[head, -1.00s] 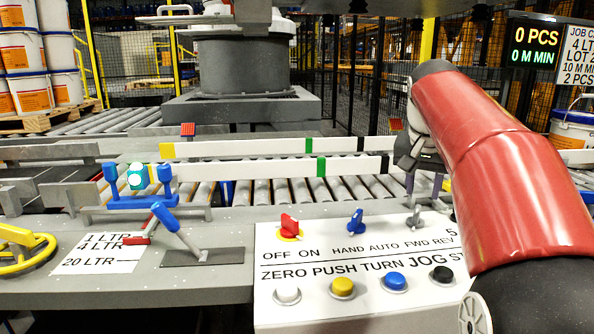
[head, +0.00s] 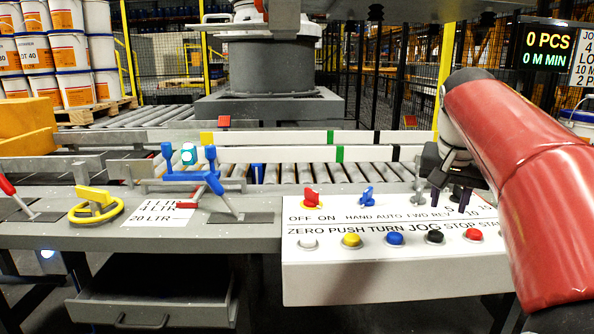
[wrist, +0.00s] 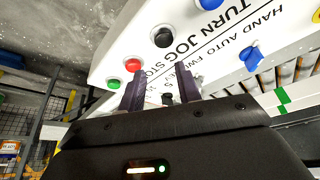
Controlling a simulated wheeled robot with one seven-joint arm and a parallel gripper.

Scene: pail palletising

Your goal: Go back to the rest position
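My red arm reaches in from the right of the head view. My gripper (head: 461,200) hangs at the right end of the white control panel (head: 375,277), to the right of the grey selector (head: 420,194). In the wrist view its two dark fingers (wrist: 159,92) are apart over the panel's right end, with nothing clearly held. The panel also carries a red switch (head: 312,199), a blue selector (head: 367,197) and a row of push buttons, including the black button (head: 435,236) and red button (head: 474,235). My arm hides the panel's far right end.
The grey bench (head: 262,238) holds a yellow ring handle (head: 96,206) and a blue lever (head: 226,197). A drawer (head: 150,301) is below. The roller conveyor (head: 300,174) and rails run behind. Stacked pails (head: 70,50) stand at the back left; a display (head: 541,48) reads 0 PCS.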

